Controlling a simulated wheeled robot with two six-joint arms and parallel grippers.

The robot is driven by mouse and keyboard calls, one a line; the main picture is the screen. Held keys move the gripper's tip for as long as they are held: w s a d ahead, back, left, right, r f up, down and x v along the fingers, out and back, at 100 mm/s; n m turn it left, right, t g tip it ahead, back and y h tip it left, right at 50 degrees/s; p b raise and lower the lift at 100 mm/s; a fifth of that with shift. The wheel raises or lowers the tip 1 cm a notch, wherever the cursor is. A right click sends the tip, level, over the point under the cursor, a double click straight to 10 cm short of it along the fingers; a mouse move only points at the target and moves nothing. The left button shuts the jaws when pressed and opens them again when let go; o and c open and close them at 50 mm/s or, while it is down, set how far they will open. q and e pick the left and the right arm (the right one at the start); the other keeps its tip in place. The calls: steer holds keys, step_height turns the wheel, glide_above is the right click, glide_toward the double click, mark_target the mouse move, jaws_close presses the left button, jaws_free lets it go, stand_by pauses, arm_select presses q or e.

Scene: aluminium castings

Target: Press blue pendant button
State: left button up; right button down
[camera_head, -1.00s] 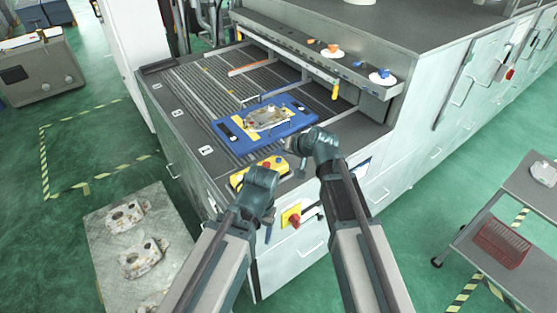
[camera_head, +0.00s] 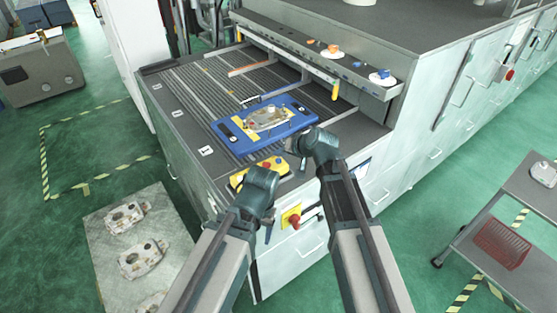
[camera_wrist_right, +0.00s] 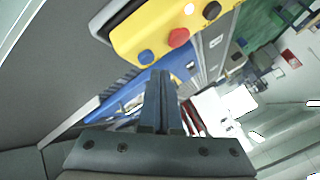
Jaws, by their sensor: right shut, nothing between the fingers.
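The yellow pendant (camera_head: 238,179) lies on the front corner of the machine table, partly hidden by my left arm in the head view. In the right wrist view the pendant (camera_wrist_right: 150,28) shows a blue button (camera_wrist_right: 146,57) near its lower edge, with red, white and black buttons beyond it. My right gripper (camera_wrist_right: 160,74) is shut and empty; its tips appear just below the blue button in the picture. I cannot tell whether they touch it. In the head view my right gripper (camera_head: 292,146) is small and partly hidden by its wrist. My left gripper's jaws cannot be made out.
A blue tray (camera_head: 232,142) with a casting lies on the slatted table behind the pendant. A red knob on a yellow plate (camera_head: 291,217) is on the machine's front. A shelf (camera_head: 300,58) holds small cups. Castings lie on a pallet (camera_head: 100,245) at lower left.

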mark_target(280, 164)
stand_by(0.6)
steer(key=shift+f+b, duration=0.45)
steer(key=shift+f+b, duration=0.4)
steer(key=shift+b, duration=0.05)
stand_by(0.5)
steer(key=shift+r, duration=0.15)
steer(key=shift+r+p, duration=0.7)
steer(key=shift+p, duration=0.2)
step_height(280, 164, up, 5)
steer(key=p, duration=0.5)
stand_by(0.7)
